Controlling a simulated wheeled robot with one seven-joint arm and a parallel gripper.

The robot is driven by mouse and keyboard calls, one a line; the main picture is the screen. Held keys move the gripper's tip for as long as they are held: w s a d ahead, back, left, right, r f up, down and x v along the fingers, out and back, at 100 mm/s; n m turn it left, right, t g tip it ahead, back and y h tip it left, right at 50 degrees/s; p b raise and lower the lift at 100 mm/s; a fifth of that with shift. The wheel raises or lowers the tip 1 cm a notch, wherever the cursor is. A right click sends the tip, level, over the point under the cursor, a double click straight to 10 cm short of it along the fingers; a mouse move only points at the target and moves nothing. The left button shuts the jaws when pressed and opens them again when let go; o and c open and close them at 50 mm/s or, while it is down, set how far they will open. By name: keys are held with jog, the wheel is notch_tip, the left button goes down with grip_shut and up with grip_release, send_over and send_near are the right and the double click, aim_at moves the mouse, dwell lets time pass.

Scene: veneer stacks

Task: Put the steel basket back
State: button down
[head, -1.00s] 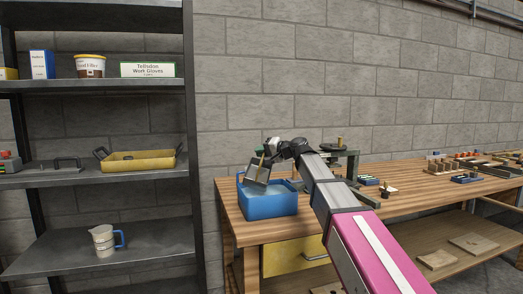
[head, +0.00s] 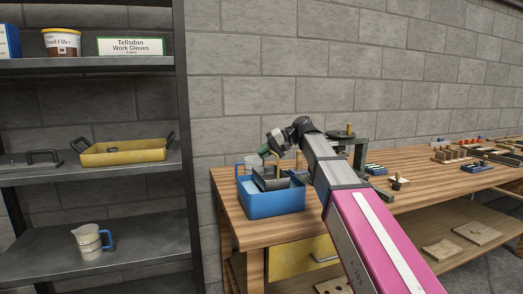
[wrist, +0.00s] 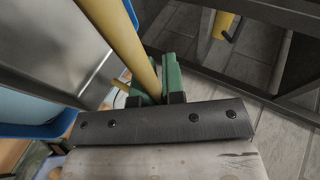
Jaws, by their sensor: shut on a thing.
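The steel basket (head: 272,180) is dark grey and sits tilted at the mouth of the blue tub (head: 272,204), which stands on the near left end of the wooden bench. Its lower part is hidden by the tub wall. My gripper (head: 268,151) is above the tub. In the wrist view its green fingertips (wrist: 163,84) are shut on the basket's yellow handle (wrist: 118,35). A grey steel face of the basket (wrist: 55,45) shows at left there, with the tub's blue rim (wrist: 50,130) close by. I cannot tell whether the basket touches the tub floor.
A shelf rack at left holds a yellow tray (head: 124,151) and a measuring jug (head: 90,242). My arm crosses the bench (head: 238,230). A dark stand (head: 360,152) and small blue trays lie right of it. A block wall is behind.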

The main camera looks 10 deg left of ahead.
aim_at(255, 179)
jog(key=shift+f, duration=0.4)
jog(key=shift+f, duration=0.15)
jog(key=shift+f, duration=3.2)
jog(key=shift+f, duration=0.55)
jog(key=c, duration=1.1)
grip_release()
jog(key=shift+c, duration=0.2)
